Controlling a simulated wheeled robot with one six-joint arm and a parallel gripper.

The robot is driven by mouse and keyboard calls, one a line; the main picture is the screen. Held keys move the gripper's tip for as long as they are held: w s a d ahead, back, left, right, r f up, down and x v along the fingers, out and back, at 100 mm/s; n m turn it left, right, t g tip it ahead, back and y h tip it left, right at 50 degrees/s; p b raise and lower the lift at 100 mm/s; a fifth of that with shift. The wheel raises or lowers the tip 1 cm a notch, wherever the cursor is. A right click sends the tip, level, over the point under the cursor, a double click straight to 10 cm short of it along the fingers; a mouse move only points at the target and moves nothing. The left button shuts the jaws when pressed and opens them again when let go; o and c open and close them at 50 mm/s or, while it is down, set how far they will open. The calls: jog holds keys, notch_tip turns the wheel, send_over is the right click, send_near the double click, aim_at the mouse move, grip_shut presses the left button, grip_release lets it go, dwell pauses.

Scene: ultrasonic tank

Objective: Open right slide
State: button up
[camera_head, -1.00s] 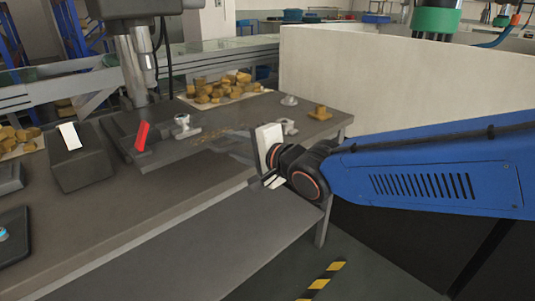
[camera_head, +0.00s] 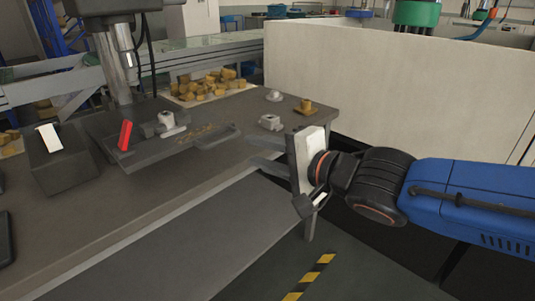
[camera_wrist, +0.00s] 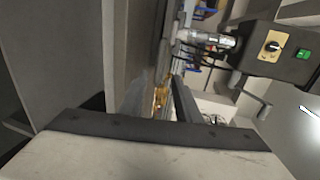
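No part is labelled as the right slide. A dark flat plate (camera_head: 178,146) with metal shavings and a handle (camera_head: 217,138) at its right end sticks out beside the drill press base; it may be the slide. A red lever (camera_head: 125,135) and a metal clamp part (camera_head: 168,124) stand at its left. My gripper (camera_head: 258,153) is right of the handle, apart from it, at the table's right front edge. Its two grey fingers are spread and point left, with nothing seen between them. The wrist view shows the gap between the fingers (camera_wrist: 155,100).
The drill press column (camera_head: 119,65) rises behind the plate. Yellow blocks (camera_head: 210,88) and loose metal parts (camera_head: 270,122) lie on the table (camera_head: 110,215). A pale wall (camera_head: 390,85) stands behind my arm. Open floor with a striped strip (camera_head: 310,275) lies below right.

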jog(key=shift+v, duration=1.1)
jog(key=shift+f, duration=0.1)
jog(key=w+d+f+n+h, duration=0.1)
jog(key=d+f+h, duration=0.2)
jog(key=d, duration=0.4)
jog(key=w+d+f+t+h, duration=0.1)
jog(key=w+d+f+h, duration=0.2)
jog(key=d, duration=0.5)
jog(key=d+f+n+h, duration=0.1)
jog(key=d+f+h, duration=0.25)
jog(key=d, duration=0.35)
jog(key=s+d+f+n+g+h, duration=0.1)
jog(key=s+d+f+n+g, duration=0.2)
jog(key=s+d+f, duration=0.1)
jog(key=s+d+f+n+g+h, duration=0.1)
jog(key=s+d+f+n+g, duration=0.2)
jog(key=s+d, duration=0.3)
jog(key=s+f, duration=0.1)
jog(key=s, duration=0.1)
jog(key=shift+s, duration=0.4)
jog(key=shift+h, duration=0.25)
